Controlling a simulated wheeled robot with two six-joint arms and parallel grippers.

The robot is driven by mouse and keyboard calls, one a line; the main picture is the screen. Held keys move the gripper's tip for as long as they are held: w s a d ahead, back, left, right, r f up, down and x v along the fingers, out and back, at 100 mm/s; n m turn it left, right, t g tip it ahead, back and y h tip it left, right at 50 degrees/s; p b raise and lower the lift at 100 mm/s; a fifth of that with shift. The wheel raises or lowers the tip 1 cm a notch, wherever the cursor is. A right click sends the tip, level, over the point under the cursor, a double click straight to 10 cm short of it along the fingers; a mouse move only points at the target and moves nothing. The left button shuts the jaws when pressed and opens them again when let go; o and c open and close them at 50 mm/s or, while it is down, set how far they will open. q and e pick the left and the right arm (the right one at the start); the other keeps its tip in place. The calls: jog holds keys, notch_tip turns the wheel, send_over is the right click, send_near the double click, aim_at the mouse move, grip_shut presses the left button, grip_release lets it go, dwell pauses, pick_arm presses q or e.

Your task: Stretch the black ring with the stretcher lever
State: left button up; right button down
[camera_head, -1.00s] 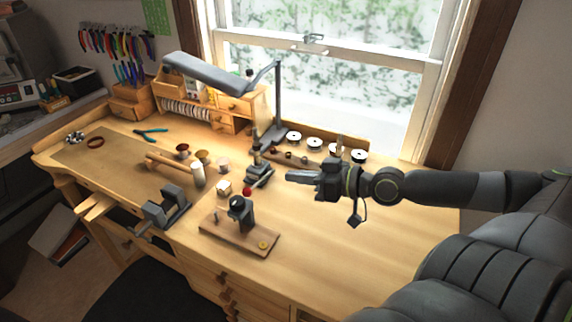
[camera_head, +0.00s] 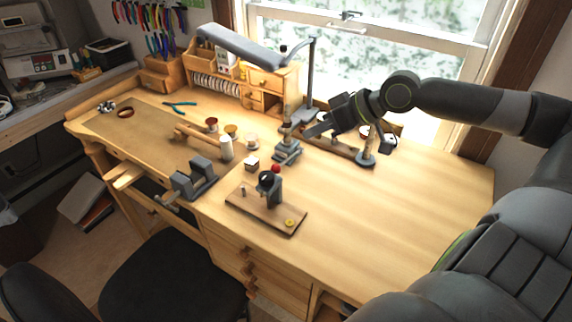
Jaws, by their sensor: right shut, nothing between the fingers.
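My right gripper (camera_head: 308,133) is shut and empty. I cannot make out the black ring with certainty. My left gripper is out of view.
A grey vise (camera_head: 195,178) is at the bench's front edge. A lamp (camera_head: 312,75) and a wooden rack (camera_head: 345,152) stand behind. The bench's right side (camera_head: 410,205) is clear.

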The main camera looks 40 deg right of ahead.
aim_at(277, 165)
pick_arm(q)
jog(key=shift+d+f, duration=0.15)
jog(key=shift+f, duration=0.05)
pick_arm(e)
jog(key=shift+w+a+f, duration=0.75)
jog(key=shift+f, duration=0.7)
jog(key=shift+w+a+f, duration=0.75)
jog(key=shift+w+f, duration=0.05)
jog(key=shift+f, duration=0.6)
jog(key=shift+w+a+f, duration=0.75)
jog(key=shift+f, duration=0.7)
jog(key=shift+f, duration=0.1)
pick_arm(q)
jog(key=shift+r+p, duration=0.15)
jog(key=shift+p, duration=0.2)
pick_arm(e)
jog(key=shift+s+a+f, duration=0.15)
jog(key=shift+a+f, duration=0.1)
jog(key=shift+f, duration=0.2)
